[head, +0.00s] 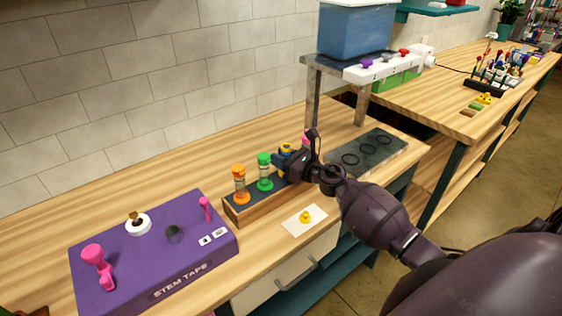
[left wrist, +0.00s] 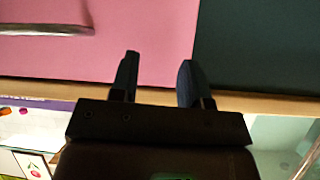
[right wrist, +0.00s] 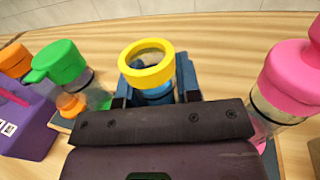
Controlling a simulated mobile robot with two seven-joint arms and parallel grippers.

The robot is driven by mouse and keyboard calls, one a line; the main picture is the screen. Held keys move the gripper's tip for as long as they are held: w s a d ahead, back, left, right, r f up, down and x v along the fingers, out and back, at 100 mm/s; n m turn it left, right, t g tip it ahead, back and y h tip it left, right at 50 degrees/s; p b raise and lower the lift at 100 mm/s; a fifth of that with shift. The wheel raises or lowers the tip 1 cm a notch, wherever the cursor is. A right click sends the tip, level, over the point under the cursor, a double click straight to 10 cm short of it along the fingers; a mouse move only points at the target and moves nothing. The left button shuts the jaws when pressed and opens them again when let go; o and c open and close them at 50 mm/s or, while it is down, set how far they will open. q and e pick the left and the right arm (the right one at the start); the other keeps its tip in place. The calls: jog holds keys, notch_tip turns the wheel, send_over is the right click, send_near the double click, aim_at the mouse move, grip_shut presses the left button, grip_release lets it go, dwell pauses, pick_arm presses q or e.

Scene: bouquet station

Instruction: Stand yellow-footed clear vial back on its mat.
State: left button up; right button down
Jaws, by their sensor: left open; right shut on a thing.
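My right gripper (head: 284,160) is shut on the yellow-ended clear vial (head: 286,148) at the dark-topped wooden rack (head: 240,212). In the right wrist view this vial (right wrist: 147,70) shows an open yellow ring at its top, between the fingers (right wrist: 158,88). Its lower end is hidden, so I cannot tell whether it touches the rack. A small yellow piece (head: 305,216) lies on a white card (head: 293,226) in front of the rack. A dark mat with ring marks (head: 388,143) lies to the right. My left gripper (left wrist: 157,82) is open and empty.
Orange (head: 240,184), green (head: 264,171) and pink (right wrist: 285,82) capped vials stand close to the held one. A purple stem-tape box (head: 150,262) is at the left. A metal stand (head: 312,90) rises behind the dark mat.

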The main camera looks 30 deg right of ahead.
jog(key=shift+f, duration=0.1)
jog(key=shift+f, duration=0.1)
jog(key=c, duration=0.8)
grip_release()
jog(key=shift+f, duration=0.1)
jog(key=shift+s, duration=0.2)
jog(key=b+v, duration=0.1)
jog(key=v, duration=1)
jog(key=shift+s+d+b, duration=0.2)
jog(key=shift+s+b, duration=0.1)
jog(key=shift+b, duration=0.1)
